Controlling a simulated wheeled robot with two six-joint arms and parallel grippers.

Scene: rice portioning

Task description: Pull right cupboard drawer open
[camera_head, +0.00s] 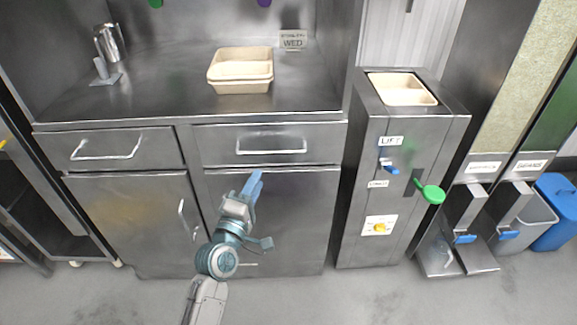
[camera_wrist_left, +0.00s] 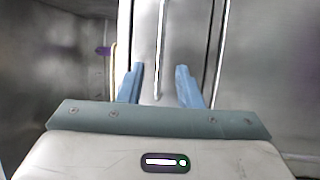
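The right cupboard drawer (camera_head: 215,146) is shut, flush in the steel cupboard front, with a horizontal bar handle (camera_head: 271,146). My left gripper (camera_head: 257,176) has blue fingers and appears just below this handle in the head view. In the left wrist view the gripper (camera_wrist_left: 160,69) is open, its two fingers apart with nothing held. The handle (camera_wrist_left: 162,40) runs lengthwise up that view, its lower end between the fingers in the picture. I cannot tell how far the fingertips are from it. My right gripper is not in view.
The left drawer (camera_head: 160,144) and the cupboard doors below are shut. Beige trays (camera_head: 240,87) stand on the worktop above the right drawer. A steel dispenser (camera_head: 365,160) with a green knob (camera_head: 433,194) stands right of the cupboard. Floor in front is clear.

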